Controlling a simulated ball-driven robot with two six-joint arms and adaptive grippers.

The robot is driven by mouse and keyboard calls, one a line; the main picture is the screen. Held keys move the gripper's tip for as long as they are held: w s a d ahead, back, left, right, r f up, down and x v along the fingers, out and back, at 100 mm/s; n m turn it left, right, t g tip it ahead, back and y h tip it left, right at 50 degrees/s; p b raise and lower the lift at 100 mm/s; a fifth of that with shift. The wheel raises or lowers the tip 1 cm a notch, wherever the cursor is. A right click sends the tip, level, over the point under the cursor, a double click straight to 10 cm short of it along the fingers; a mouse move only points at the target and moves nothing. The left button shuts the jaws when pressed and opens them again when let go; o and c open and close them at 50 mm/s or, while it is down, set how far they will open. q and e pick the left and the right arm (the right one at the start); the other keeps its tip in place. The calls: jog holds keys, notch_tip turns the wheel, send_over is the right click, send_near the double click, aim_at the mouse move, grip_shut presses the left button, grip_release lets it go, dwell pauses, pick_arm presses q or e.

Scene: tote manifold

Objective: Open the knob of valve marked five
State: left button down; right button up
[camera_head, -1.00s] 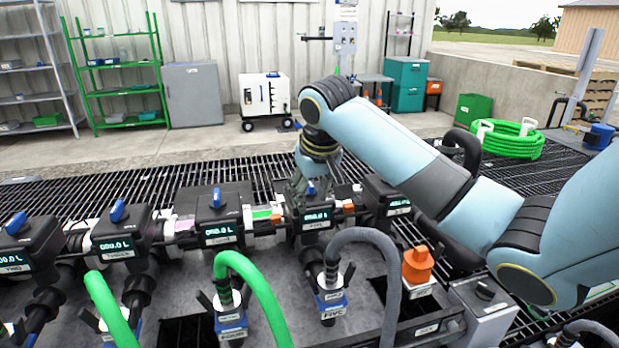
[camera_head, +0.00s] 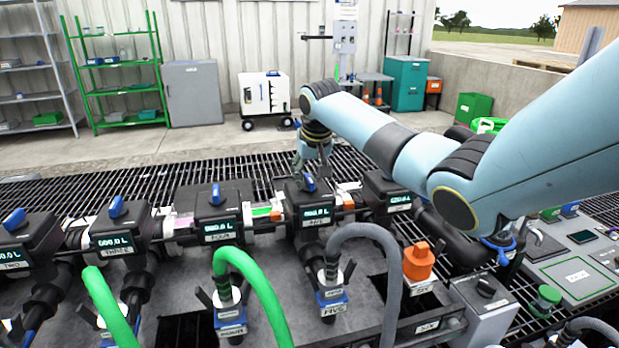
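The valve marked five (camera_head: 317,216) is a black box on the pipe row, with a lit display that seems to read 000.0 L. Its blue knob (camera_head: 309,184) stands on top. My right gripper (camera_head: 312,172) points down just above and behind the knob. Its fingers look spread and hold nothing that I can see. Whether a finger touches the knob is unclear. My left gripper is not in view.
Similar valves stand in the row: four (camera_head: 218,217) and three (camera_head: 115,230) to the left, another (camera_head: 386,192) to the right. A grey hose (camera_head: 372,235), a green hose (camera_head: 255,280) and an orange knob (camera_head: 418,262) stand in front.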

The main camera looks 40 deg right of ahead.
jog(key=shift+w+f, duration=0.1)
jog(key=shift+f, duration=0.1)
jog(key=shift+c, duration=0.3)
grip_shut()
